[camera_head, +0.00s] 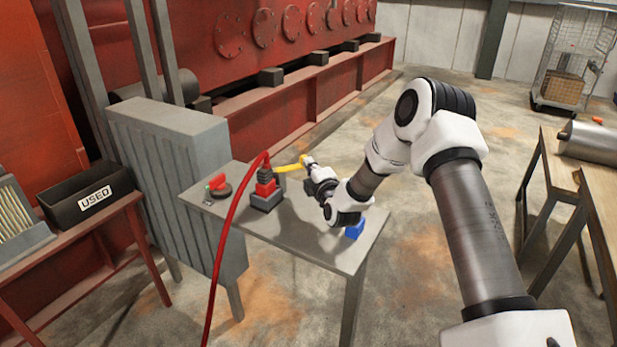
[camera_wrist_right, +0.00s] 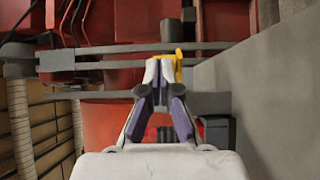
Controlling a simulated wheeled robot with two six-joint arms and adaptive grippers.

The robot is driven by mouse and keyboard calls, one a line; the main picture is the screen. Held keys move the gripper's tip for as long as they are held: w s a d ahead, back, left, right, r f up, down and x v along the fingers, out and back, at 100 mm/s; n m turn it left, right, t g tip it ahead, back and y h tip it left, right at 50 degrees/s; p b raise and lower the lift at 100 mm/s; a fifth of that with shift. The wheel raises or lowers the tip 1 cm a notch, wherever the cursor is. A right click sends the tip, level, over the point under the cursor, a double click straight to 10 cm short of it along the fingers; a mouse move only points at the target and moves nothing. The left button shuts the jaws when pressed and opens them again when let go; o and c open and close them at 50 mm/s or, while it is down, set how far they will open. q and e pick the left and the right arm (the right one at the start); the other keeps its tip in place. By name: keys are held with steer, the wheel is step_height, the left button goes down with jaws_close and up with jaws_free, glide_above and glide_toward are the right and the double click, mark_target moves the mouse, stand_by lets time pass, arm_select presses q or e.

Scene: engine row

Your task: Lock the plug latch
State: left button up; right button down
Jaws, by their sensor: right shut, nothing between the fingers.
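The red plug (camera_head: 265,188) with its red cable sits upright in a dark grey socket base (camera_head: 266,203) on a small grey table. A yellow latch lever (camera_head: 290,167) sticks out from the plug's upper part toward the right. My right gripper (camera_head: 308,161) is shut and empty at the lever's outer end. In the right wrist view my gripper's fingertips (camera_wrist_right: 160,64) are together, and part of the yellow lever (camera_wrist_right: 179,66) shows just beside and behind them. I cannot tell whether they touch. My left gripper is not in view.
On the grey table (camera_head: 318,250) are a red-handled switch (camera_head: 218,184) at the left and a blue block (camera_head: 354,229) under my right arm. The red cable (camera_head: 224,250) hangs over the front edge. A grey cabinet (camera_head: 170,170) stands behind, a black USED bin (camera_head: 88,195) left.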

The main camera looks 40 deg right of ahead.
steer(key=v, duration=1.1)
steer(key=shift+s, duration=0.4)
steer(key=shift+a+f, duration=0.1)
steer(key=shift+a, duration=0.05)
